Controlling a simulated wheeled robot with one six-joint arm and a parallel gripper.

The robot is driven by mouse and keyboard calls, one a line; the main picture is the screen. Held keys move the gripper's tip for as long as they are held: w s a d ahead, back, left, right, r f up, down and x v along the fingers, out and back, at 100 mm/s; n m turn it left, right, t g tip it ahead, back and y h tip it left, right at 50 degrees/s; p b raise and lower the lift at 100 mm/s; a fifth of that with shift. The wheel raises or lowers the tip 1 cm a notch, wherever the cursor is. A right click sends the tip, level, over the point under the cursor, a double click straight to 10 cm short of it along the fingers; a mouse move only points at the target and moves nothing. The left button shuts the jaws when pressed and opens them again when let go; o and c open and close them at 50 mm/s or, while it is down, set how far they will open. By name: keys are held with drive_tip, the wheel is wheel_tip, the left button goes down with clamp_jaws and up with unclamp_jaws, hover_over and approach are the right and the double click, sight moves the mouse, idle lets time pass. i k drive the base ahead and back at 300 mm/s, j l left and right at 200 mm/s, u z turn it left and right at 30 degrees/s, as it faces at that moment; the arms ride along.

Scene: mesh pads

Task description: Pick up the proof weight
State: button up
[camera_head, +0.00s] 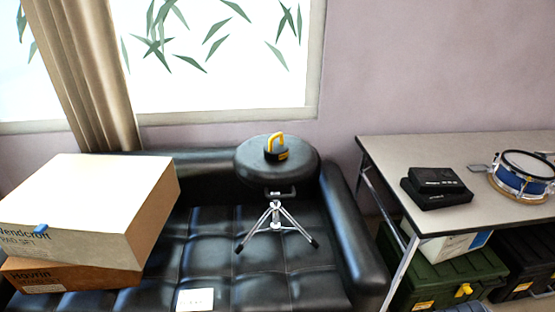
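The proof weight (271,155) looks like a small black block with a yellow loop handle standing up from its top. It sits on the round black padded seat of a stool (250,172), near the middle of the head view. The stool has a silver tripod base, and its legs appear over the black sofa seat. Nothing visibly touches or covers the weight. My gripper is not in view, so I cannot see its state.
Two stacked boxes (70,210) fill the left of the black sofa (250,285). A white card (195,299) lies in front. At right, a table (400,153) bears black cases (436,188) and a blue drum (524,177); a green case (450,275) is beneath.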

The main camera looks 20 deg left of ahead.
sight(273, 151)
drive_tip(key=i+u, duration=0.7)
drive_tip(key=i, duration=0.2)
